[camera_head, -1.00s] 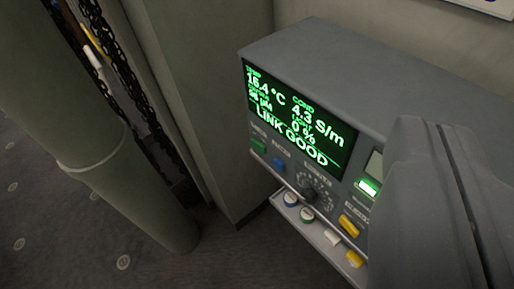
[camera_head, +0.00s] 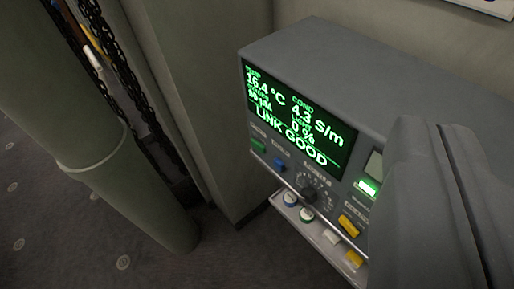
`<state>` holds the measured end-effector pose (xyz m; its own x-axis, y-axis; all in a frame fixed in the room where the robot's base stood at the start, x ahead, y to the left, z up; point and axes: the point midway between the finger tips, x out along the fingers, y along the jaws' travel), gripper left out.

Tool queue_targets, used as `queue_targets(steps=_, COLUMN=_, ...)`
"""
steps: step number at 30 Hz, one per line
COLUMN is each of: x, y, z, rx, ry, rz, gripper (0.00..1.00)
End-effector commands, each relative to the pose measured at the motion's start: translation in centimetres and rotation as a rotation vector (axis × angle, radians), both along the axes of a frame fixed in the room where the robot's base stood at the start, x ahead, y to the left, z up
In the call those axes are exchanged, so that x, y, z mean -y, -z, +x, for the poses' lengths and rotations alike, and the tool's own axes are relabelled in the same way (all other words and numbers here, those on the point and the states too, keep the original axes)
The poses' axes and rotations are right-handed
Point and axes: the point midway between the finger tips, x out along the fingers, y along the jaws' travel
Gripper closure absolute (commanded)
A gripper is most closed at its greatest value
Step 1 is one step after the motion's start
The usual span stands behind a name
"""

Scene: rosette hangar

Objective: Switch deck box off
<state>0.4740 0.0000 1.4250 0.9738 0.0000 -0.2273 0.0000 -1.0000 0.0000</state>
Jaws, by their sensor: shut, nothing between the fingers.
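The deck box (camera_head: 330,62) is a grey case with a lit green screen (camera_head: 296,117) reading 16.4 °C, 4.3 S/m, 0 % and LINK GOOD. Below the screen are a green control (camera_head: 257,146), a blue button (camera_head: 279,164), a black knob (camera_head: 309,191), a lit green indicator (camera_head: 368,187) and a yellow control (camera_head: 348,225). Their small labels are too blurred to read. My gripper (camera_head: 440,200) is a dark grey shape at the right, shut and empty. It hides the right part of the box's front. I cannot tell whether it touches the box.
A ledge (camera_head: 289,214) below the panel holds several small round and block-shaped items. A thick grey-green pipe (camera_head: 95,165) and black chains (camera_head: 115,62) stand at the left. A wall (camera_head: 205,75) rises behind the box. Dark carpet (camera_head: 60,235) is open at lower left.

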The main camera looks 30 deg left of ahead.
Motion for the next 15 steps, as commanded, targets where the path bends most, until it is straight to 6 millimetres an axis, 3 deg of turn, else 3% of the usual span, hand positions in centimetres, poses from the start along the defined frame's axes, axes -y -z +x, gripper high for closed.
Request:
queue_targets(steps=10, x=-0.2, y=0.1, z=0.4, rx=-0.002, ry=-0.005, rz=0.002, gripper=1.0)
queue_targets(steps=15, x=-1.5, y=1.7, z=3.4, rx=-0.022, ry=-0.036, rz=0.021, gripper=1.0)
